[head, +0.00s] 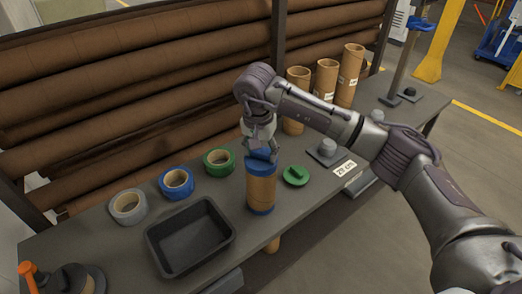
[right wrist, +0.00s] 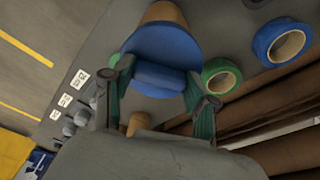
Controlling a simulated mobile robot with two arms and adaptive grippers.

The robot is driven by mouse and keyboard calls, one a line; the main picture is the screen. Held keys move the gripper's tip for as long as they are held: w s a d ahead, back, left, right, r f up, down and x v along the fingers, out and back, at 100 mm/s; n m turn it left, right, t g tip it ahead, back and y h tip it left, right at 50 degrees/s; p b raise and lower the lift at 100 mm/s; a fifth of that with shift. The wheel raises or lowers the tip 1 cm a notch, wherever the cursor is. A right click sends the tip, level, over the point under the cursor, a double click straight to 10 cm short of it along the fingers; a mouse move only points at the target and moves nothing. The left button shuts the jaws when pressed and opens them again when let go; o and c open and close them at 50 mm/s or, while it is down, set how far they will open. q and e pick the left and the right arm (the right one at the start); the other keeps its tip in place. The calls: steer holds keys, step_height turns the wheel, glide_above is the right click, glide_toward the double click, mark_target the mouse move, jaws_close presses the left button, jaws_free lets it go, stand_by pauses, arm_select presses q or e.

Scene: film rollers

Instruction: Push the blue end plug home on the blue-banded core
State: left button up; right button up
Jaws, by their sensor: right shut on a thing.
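The blue-banded core (head: 262,188) stands upright on the bench, a brown tube with blue at its bottom and top. The blue end plug (right wrist: 160,45) is at its top end, a blue disc with a raised grip bar. My right gripper (head: 262,150) is above the core, pointing down. In the right wrist view its green-padded fingers (right wrist: 158,82) are shut on the plug's grip bar. The plug covers the core's mouth; whether a gap is left under its rim cannot be told. My left gripper is not in view.
A black tray (head: 152,240) stands left of the core. Grey (head: 128,206), blue (head: 177,183) and green (head: 219,162) tape rolls lie behind. A green plug (head: 295,175) lies close on the right. Several brown tubes (head: 350,75) stand at the back right.

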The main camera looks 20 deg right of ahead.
steer(key=o, duration=1.4)
steer(key=shift+o, duration=0.2)
steer(key=shift+r, duration=0.1)
steer(key=shift+r+p, duration=1.7)
steer(key=shift+r, duration=1.75)
